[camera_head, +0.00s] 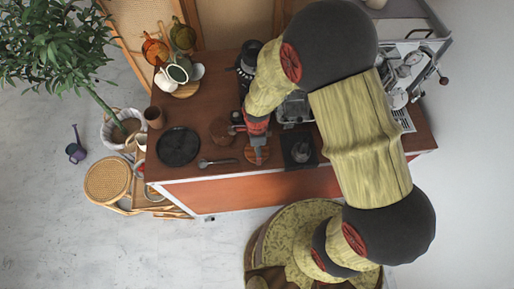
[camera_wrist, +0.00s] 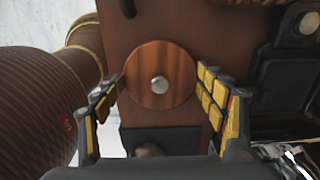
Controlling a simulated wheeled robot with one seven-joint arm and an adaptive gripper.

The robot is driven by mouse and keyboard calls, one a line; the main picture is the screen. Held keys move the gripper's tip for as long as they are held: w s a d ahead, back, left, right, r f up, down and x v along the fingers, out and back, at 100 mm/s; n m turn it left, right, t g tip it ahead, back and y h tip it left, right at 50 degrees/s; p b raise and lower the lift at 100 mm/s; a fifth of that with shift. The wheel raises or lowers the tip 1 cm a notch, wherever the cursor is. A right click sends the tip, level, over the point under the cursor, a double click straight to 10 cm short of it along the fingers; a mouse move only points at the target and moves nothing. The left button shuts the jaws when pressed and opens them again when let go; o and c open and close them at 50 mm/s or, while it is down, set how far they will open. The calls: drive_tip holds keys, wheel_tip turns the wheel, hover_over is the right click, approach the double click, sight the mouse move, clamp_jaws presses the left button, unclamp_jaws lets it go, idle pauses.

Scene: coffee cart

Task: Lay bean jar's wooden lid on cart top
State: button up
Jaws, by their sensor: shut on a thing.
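The wooden lid is a round reddish-brown disc with a silver knob. In the wrist view the lid (camera_wrist: 178,75) lies between the two fingers of my gripper (camera_wrist: 160,88), which press its rim from both sides. In the head view my gripper (camera_head: 257,146) points down at the cart top (camera_head: 225,95), with the lid (camera_head: 257,156) below it near the front edge. I cannot tell whether the lid touches the surface. A brown round jar (camera_head: 222,131) stands just left of my gripper. In the wrist view a large brown ribbed shape (camera_wrist: 35,95) fills the left side.
A black round tray (camera_head: 178,147) and a metal scoop (camera_head: 217,163) lie to the left. A dark square mat (camera_head: 299,150) is close on the right. Cups (camera_head: 176,74) stand at the back left. My arm hides much of the right side.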

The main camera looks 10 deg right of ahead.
drive_tip(key=shift+f, duration=0.2)
drive_tip(key=o, duration=1.1)
drive_tip(key=shift+r, duration=0.1)
drive_tip(key=shift+o, duration=0.2)
drive_tip(key=s+d+r+n+t+p, duration=0.1)
drive_tip(key=d+r+n, duration=0.25)
drive_tip(key=r, duration=1.05)
drive_tip(key=s+d+r+n+t, duration=0.15)
drive_tip(key=r+n, duration=0.25)
drive_tip(key=r, duration=1)
drive_tip(key=s+d+r+n+t, duration=0.3)
drive_tip(key=s+d+r+n, duration=0.4)
drive_tip(key=s+r+n, duration=0.2)
wheel_tip(320, 180, up, 3)
drive_tip(key=shift+s+f+n, duration=0.15)
drive_tip(key=shift+s+n, duration=0.25)
drive_tip(key=shift+n, duration=0.55)
